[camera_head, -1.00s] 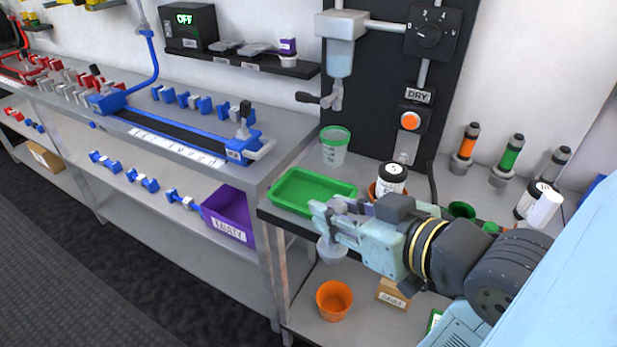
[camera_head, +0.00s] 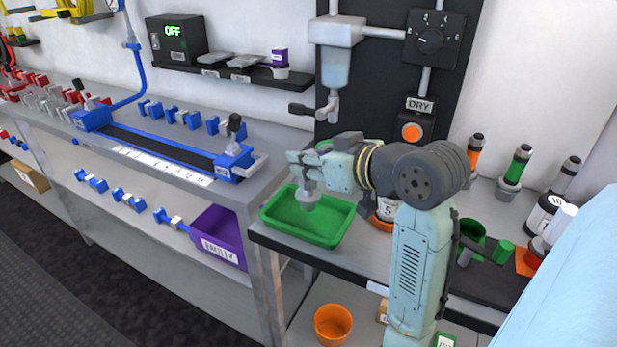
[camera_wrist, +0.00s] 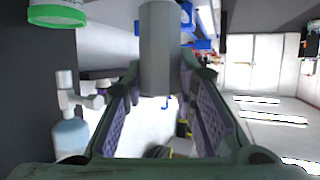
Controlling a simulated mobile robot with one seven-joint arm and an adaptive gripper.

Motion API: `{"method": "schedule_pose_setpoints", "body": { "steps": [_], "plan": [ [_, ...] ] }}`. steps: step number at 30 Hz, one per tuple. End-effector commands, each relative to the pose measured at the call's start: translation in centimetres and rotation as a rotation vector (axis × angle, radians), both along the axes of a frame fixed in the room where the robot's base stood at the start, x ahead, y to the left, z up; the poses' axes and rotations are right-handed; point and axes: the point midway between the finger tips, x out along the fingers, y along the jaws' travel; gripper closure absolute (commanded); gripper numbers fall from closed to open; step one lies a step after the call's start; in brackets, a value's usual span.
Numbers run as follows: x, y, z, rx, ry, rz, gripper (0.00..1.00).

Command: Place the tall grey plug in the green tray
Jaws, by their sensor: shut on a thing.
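My gripper (camera_head: 304,172) is shut on the tall grey plug (camera_head: 307,197), which hangs from the jaws with its wider end down. In the wrist view the grey plug (camera_wrist: 160,48) stands between the two finger pads of my gripper (camera_wrist: 160,90). In the head view the green tray (camera_head: 277,226) sits at the left of the low bench. The plug shows in front of the tray's inside. I cannot tell whether it touches the tray floor. Nothing else shows in the tray.
A jar marked 5 (camera_head: 385,210) stands right of the tray, partly behind my arm. A green cup (camera_head: 472,232) and banded cylinders (camera_head: 515,168) stand further right. The steel bench (camera_head: 230,190) with a purple bin (camera_head: 222,228) is at left. An orange cup (camera_head: 333,322) is below.

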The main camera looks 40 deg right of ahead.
Motion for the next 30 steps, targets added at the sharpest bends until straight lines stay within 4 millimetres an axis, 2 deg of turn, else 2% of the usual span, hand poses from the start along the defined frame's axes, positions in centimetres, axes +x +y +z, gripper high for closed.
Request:
{"method": "schedule_pose_setpoints", "body": {
  "steps": [5,12,25,26,30],
  "plan": [
    [0.8,-0.5,-0.4,-0.001,-0.001,-0.001,1.00],
    [0.8,-0.5,-3.7,-0.001,-0.001,-0.002,1.00],
    [0.8,-0.4,-4.0,-0.001,-0.002,0.000,1.00],
    [0.8,-0.4,-4.0,-0.001,-0.001,0.000,0.73],
    [0.8,-0.4,-3.9,-0.001,-0.001,0.000,0.64]
  ]
}}
